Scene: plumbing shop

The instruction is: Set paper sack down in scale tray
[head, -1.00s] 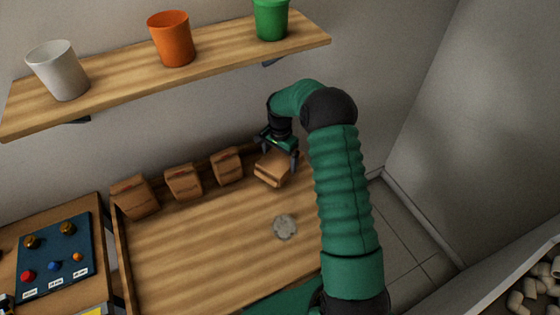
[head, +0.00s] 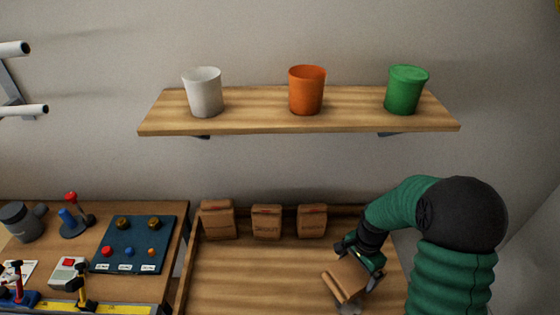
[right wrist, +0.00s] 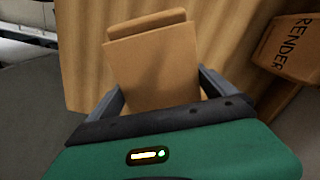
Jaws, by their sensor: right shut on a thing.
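My right gripper (head: 352,266) is shut on a brown paper sack (head: 344,281), over the wooden bench top (head: 245,280). In the right wrist view the sack (right wrist: 150,68) sits between the two fingers, its folded top pointing away from the palm. In the head view the sack is tilted; I cannot tell whether it touches the wood. I cannot make out a scale tray in either view. My left gripper does not show.
Three more paper sacks (head: 266,222) stand along the bench's back rim. A shelf (head: 255,115) above holds white, orange and green cups. A blue control panel (head: 133,245) and small devices are on the left bench. A grey patch (head: 347,309) lies just below the held sack.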

